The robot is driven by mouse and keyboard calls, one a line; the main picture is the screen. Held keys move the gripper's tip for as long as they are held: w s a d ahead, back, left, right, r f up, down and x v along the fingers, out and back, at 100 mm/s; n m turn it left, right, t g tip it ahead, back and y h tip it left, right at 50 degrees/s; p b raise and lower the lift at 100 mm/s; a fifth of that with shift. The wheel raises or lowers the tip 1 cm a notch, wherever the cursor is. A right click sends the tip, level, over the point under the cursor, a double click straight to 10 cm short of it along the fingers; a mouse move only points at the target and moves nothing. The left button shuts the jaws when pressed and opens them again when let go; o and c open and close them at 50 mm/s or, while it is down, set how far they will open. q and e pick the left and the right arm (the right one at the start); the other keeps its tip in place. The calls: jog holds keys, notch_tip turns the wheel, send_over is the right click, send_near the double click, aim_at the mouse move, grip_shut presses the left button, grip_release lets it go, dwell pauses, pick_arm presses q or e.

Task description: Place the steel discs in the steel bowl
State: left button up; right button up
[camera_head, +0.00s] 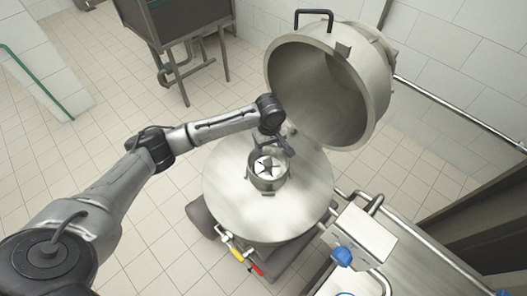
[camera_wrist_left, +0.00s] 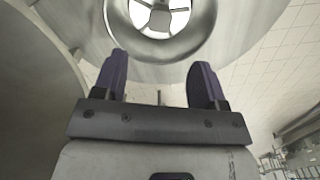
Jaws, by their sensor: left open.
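A small steel cylinder (camera_head: 267,183) with a dark and bright spoked inside stands at the middle of a wide round steel top (camera_head: 232,190). My left gripper (camera_head: 273,150) is just above and behind the cylinder's rim. In the left wrist view, my left gripper (camera_wrist_left: 160,65) has its two dark fingers apart with nothing between them. Beyond them is a rounded steel rim (camera_wrist_left: 160,48) around a hole with several bright openings. No separate loose steel discs can be made out, and I cannot tell which steel part is the bowl. My right gripper is not in view.
A large hollow steel lid (camera_head: 318,95) stands tilted open behind the round top. A control box (camera_head: 362,236) and steel rails are at the right. A dark-sided steel unit (camera_head: 185,35) stands at the back. Tiled floor (camera_head: 165,235) is free at the left.

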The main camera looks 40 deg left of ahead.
pick_arm(q)
jog(key=s+d+f+m+t+h, duration=0.1)
jog(key=s+d+f+m, duration=0.35)
jog(key=s+d, duration=0.35)
jog(key=s+d+f+m+t+h, duration=0.1)
jog(key=s+d+f+m, duration=0.3)
jog(key=s+d+m, duration=0.25)
jog(key=s+a+r+m+y, duration=0.1)
jog(key=s+m, duration=0.1)
jog(key=s, duration=0.6)
jog(key=s+a+r+m+t, duration=0.1)
jog(key=s+a+m, duration=0.1)
jog(key=s, duration=0.7)
jog(key=shift+s+t+y, duration=0.2)
jog(key=shift+t+y, duration=0.1)
jog(key=shift+y, duration=0.1)
